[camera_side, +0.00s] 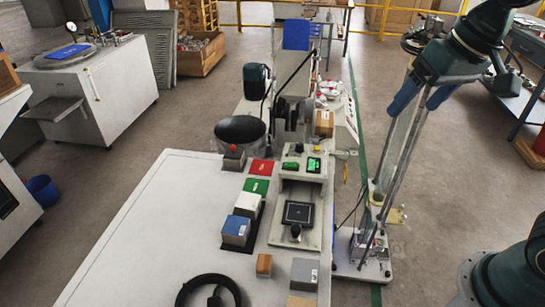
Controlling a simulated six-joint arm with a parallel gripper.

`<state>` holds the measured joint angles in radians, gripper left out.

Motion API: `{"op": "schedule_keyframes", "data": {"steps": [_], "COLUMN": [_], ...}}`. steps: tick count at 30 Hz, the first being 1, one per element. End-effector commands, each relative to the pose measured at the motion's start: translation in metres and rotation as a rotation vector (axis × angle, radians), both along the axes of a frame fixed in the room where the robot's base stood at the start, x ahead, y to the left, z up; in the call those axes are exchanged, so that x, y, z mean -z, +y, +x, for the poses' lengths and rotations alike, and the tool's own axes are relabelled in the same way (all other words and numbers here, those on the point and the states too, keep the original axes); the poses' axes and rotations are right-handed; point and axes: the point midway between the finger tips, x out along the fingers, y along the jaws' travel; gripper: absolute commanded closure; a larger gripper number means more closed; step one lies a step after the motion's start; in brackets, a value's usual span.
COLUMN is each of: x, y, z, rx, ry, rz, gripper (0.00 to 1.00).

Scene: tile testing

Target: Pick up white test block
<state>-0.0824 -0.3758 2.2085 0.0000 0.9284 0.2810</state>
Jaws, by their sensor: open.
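A white-topped block (247,202) stands on the light table, in a row with other blocks, between a green-topped one and a blue one. A pale grey-white block (304,273) sits nearer the table's front edge. I cannot tell for certain which of the two is the test block. My gripper (415,106) is at the upper right, high above the floor and well away from both blocks. Its two blue-tipped fingers are apart, with nothing seen between them.
Beside the white-topped block are a blue block (235,231), a green one (256,186) and a red one (261,167). A small brown block (264,264) and a black ring (184,296) lie nearer. A test device (318,186) stands to their right. The table's left part (150,235) is clear.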

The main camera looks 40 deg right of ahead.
Motion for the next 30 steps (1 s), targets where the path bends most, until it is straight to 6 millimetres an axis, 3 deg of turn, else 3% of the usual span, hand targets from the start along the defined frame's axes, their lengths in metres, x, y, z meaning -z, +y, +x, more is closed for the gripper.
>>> {"op": "schedule_keyframes", "data": {"steps": [14,23,30], "x": [0.017,0.049,0.087], "y": [0.039,0.07,0.099], "z": [0.101,0.16,0.201], "rx": [0.173,0.287,0.381], "ry": [0.119,0.188,0.242], "rz": [0.071,0.098,0.11], "gripper": [0.2,0.2,0.2]}}
